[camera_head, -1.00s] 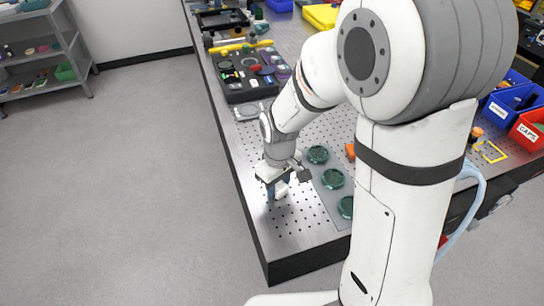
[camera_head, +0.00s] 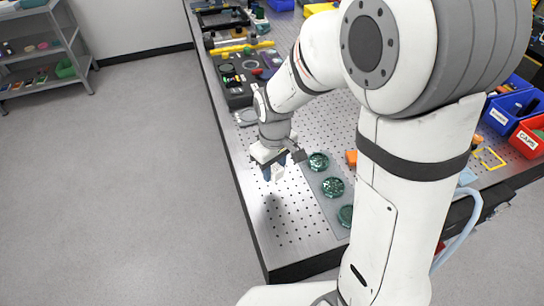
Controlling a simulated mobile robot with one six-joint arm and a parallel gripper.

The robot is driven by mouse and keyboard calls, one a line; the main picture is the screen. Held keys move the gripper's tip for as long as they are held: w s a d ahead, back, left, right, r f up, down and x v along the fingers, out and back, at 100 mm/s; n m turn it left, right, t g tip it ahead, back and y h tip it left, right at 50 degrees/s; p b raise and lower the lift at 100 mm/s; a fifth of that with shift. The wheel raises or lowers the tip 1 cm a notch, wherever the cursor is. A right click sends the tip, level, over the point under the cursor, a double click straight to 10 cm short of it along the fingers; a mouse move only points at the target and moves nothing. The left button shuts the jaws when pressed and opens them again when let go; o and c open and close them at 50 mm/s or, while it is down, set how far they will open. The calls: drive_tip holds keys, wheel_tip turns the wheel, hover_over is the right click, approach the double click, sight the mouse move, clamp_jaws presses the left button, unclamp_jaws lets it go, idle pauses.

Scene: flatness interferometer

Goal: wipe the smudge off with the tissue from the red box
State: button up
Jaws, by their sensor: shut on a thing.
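My gripper (camera_head: 273,174) hangs over the near left part of the perforated metal table, left of the dark green discs. It is shut on a small white piece (camera_head: 279,172), which looks like the tissue and shows between the dark blue fingers. Three round green discs stand in a row on a grey plate: the far one (camera_head: 318,161), the middle one (camera_head: 333,187) and the near one (camera_head: 345,215), partly hidden by my arm. Their faces look speckled. I cannot make out a smudge. A red box (camera_head: 528,141) labelled CAPS is at the right edge, partly cut off.
A blue bin (camera_head: 501,117) stands beside the red box, near a yellow frame (camera_head: 489,158). A black tray (camera_head: 236,92) of small parts lies farther back. The table's near left corner (camera_head: 290,235) is clear.

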drive_tip(key=shift+r+p, duration=0.6)
drive_tip(key=shift+r, duration=0.55)
